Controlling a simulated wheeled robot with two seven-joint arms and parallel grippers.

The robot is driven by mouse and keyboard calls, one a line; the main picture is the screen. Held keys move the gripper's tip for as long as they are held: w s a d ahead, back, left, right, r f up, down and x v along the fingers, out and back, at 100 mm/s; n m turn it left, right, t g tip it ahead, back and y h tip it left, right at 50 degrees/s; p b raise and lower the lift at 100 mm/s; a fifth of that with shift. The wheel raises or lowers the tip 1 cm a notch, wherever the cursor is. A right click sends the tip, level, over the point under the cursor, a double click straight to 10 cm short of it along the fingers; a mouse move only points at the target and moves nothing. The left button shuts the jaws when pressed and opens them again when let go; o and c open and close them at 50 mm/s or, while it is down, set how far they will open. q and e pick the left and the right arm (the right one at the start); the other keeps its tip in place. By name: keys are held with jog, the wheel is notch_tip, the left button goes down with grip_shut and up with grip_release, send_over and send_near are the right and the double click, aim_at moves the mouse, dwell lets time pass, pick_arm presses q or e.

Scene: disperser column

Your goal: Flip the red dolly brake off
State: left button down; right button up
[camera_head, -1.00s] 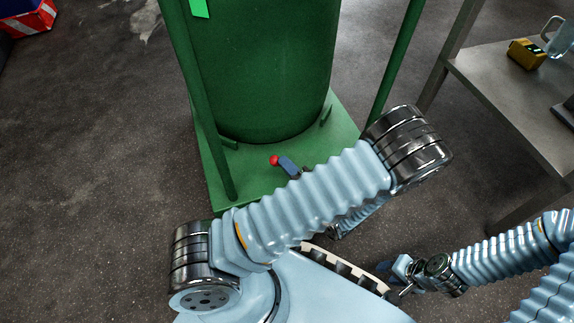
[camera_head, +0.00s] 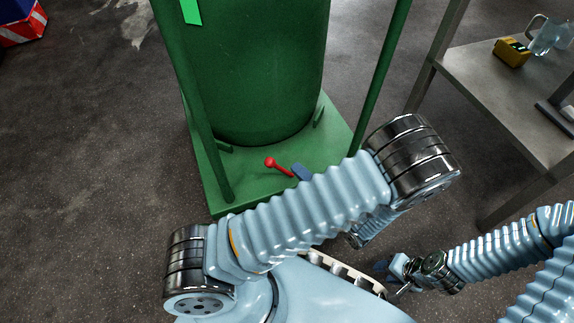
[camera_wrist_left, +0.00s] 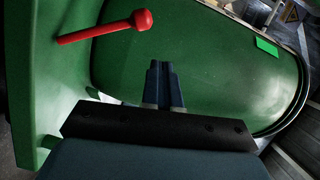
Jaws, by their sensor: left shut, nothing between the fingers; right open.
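The red brake lever (camera_head: 281,167) with a ball on its end lies over the green dolly base (camera_head: 238,190), its ball toward the left in the head view. Its right end is beside my left gripper (camera_head: 302,172), which mostly hides behind my own arm. In the left wrist view the red lever (camera_wrist_left: 95,33) shows at the upper left, apart from the fingers. The left gripper (camera_wrist_left: 163,68) is shut with nothing between its dark blue fingers. My right gripper (camera_head: 392,272) is open and empty at the lower right, away from the dolly.
A green drum (camera_head: 255,80) stands on the dolly between green posts. A metal table (camera_head: 490,90) at the right holds a yellow device (camera_head: 512,52) and a clear jug (camera_head: 541,38).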

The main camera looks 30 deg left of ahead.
pick_arm(q)
jog(key=r+v, duration=0.1)
jog(key=v, duration=0.5)
jog(key=shift+s+d+p, duration=0.15)
jog(key=shift+s+p, duration=0.1)
jog(key=shift+p, duration=0.05)
